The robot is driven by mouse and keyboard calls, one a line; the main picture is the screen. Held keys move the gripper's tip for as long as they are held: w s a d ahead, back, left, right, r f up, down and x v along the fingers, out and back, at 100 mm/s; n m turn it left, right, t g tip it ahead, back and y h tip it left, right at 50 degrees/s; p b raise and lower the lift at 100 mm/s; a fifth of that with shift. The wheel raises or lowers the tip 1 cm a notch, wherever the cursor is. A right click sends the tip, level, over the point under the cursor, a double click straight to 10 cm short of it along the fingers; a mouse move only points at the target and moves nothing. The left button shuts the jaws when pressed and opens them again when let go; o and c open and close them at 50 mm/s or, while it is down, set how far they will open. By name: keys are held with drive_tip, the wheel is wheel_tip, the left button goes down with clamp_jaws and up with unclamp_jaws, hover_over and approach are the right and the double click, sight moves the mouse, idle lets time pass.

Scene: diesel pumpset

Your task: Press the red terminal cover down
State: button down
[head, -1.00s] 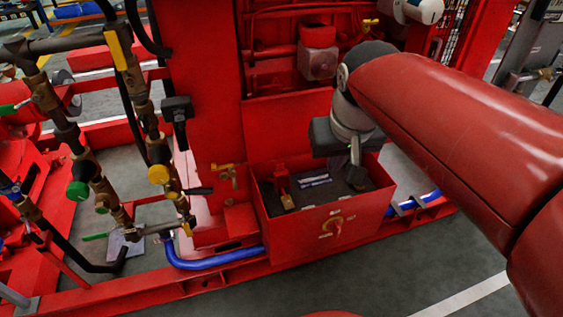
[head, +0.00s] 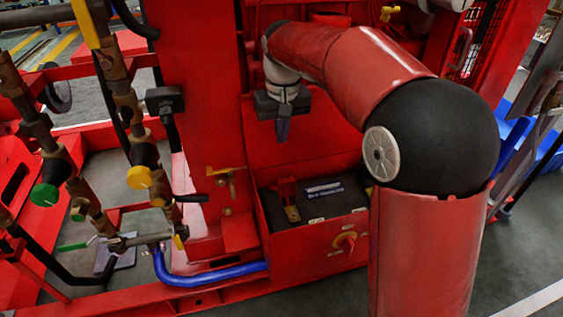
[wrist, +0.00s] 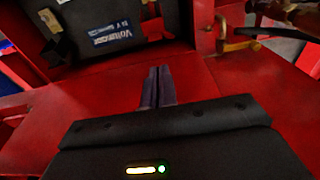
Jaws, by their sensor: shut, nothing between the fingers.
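The black battery (head: 335,199) with a white and blue label sits in an open red box (head: 322,240). My gripper (head: 283,137) is shut and empty, pointing down above and behind the box. In the wrist view its fingertips (wrist: 158,70) are together, apart from the cover.
A brass valve (head: 226,182) is on the red frame left of the box. A blue hose (head: 205,277) runs low at the left. Pipes with green and yellow caps (head: 139,177) stand further left.

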drive_tip(key=f+b, duration=0.1)
drive_tip(key=f, duration=0.5)
drive_tip(key=f+b, duration=0.1)
drive_tip(key=f, duration=0.3)
drive_tip(key=shift+w+a+b, duration=0.1)
drive_tip(key=shift+w+b, duration=0.2)
drive_tip(key=shift+w, duration=0.05)
drive_tip(key=shift+r, duration=0.1)
